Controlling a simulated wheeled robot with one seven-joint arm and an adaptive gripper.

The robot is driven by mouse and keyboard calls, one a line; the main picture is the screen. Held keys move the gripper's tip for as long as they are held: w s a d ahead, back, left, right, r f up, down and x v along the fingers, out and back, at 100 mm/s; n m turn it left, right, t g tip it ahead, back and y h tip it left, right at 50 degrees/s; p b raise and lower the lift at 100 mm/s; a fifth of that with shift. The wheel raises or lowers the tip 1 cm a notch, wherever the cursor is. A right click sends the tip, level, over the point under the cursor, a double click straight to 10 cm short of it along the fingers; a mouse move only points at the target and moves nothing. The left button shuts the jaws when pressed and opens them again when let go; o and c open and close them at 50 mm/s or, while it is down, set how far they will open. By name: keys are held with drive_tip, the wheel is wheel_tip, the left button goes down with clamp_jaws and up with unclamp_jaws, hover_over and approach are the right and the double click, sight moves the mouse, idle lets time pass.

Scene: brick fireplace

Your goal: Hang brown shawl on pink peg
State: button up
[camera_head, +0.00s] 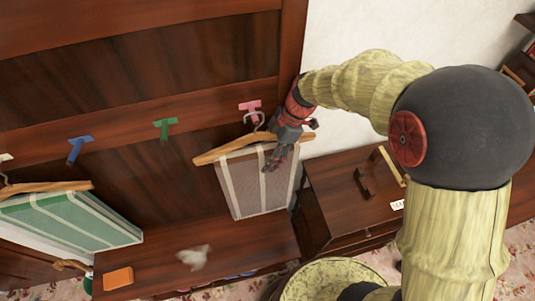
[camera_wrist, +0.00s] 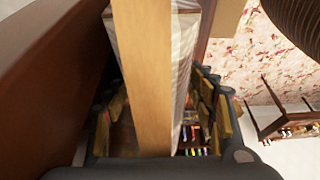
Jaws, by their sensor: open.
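The brown shawl (camera_head: 250,190), grey-brown with pale stripes, hangs folded over a wooden hanger (camera_head: 222,151) on the right of the rack. The hanger's metal hook meets the pink peg (camera_head: 251,106) and appears looped over it, though the exact contact is too small to tell. My gripper (camera_head: 287,150) is open at the right part of the hanger. In the wrist view, the wooden bar (camera_wrist: 145,75) and the shawl (camera_wrist: 185,40) lie between the spread fingers (camera_wrist: 160,110).
A green peg (camera_head: 164,128) is bare. A blue peg (camera_head: 77,147) is left of it. A green striped cloth (camera_head: 75,220) hangs at far left. A shelf below holds an orange block (camera_head: 118,278) and a whitish item (camera_head: 194,257). A wooden cabinet (camera_head: 340,195) stands right.

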sight(269, 135)
idle(0.3)
wheel_tip(269, 135, up, 10)
idle(0.5)
drive_tip(key=shift+d+r+m, duration=0.25)
drive_tip(key=shift+m, duration=0.05)
drive_tip(key=s+d+r+m+t+h, duration=0.25)
drive_tip(key=s+d+r+m, duration=0.25)
drive_tip(key=s+d+m, duration=0.45)
drive_tip(key=s+d+r+m+t+h, duration=0.2)
drive_tip(key=s+d+r+m+t, duration=0.25)
drive_tip(key=s+d+m, duration=0.55)
drive_tip(key=shift+m, duration=0.45)
drive_tip(key=f+b, duration=0.7)
drive_tip(key=w+f+b, duration=0.1)
drive_tip(key=f+b, duration=0.7)
drive_tip(key=w+a+f+b, duration=0.1)
drive_tip(key=f+b, duration=0.6)
drive_tip(key=shift+w+f, duration=0.15)
drive_tip(key=shift+f, duration=0.1)
drive_tip(key=shift+a, duration=0.1)
drive_tip(key=shift+c, duration=0.9)
